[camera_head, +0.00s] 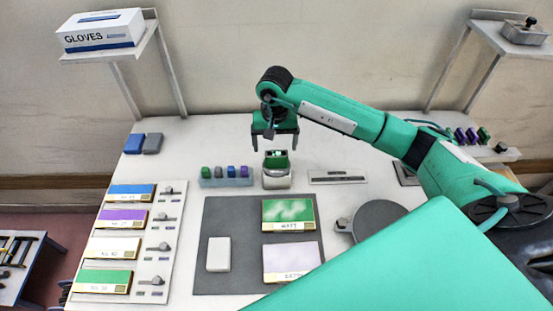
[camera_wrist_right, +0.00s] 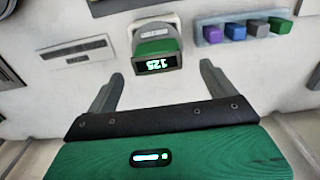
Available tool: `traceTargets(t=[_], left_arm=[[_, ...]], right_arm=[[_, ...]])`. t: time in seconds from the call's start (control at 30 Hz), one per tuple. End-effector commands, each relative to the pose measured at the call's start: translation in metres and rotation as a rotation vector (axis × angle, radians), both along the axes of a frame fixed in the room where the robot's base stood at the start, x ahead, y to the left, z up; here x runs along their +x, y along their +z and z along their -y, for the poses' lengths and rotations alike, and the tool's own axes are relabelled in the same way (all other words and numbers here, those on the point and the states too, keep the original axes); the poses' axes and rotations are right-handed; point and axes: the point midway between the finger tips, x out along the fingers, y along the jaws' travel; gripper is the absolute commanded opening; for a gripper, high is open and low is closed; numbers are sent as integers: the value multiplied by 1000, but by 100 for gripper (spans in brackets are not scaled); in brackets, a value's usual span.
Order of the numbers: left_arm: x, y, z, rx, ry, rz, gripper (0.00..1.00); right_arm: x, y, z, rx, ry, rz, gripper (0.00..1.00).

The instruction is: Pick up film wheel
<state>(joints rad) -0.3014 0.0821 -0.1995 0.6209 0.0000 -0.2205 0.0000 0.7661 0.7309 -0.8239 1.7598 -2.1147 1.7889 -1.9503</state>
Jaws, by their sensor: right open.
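A small device with a green top, a lit display and a pale base (camera_head: 276,180) stands on the white table; I cannot tell for sure whether it is the film wheel. In the right wrist view the device (camera_wrist_right: 155,46) shows digits like 125 on its display. My right gripper (camera_head: 275,143) is open and empty, over the table just behind the device in the head view. In the right wrist view its two fingers (camera_wrist_right: 158,85) point toward the device, one to each side, with nothing between them. My left gripper is not in view.
A rack of small coloured blocks (camera_head: 226,182) stands left of the device, and a flat grey plate (camera_head: 338,177) lies right. A dark mat (camera_head: 230,276) with panels and a white block (camera_head: 218,254) is in front. A round grey disc (camera_head: 380,221) lies right.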

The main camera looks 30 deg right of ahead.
Motion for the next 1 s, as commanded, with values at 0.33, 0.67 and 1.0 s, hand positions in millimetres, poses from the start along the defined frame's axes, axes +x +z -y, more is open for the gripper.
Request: traceTargets(t=[0.33, 0.67, 1.0], left_arm=[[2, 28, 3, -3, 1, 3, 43], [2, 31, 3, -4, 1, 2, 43], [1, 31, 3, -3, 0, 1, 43]], right_arm=[[-6, -34, 1, 2, -2, -5, 87], [-5, -50, 2, 0, 0, 0, 87], [-5, -50, 2, 0, 0, 0, 36]])
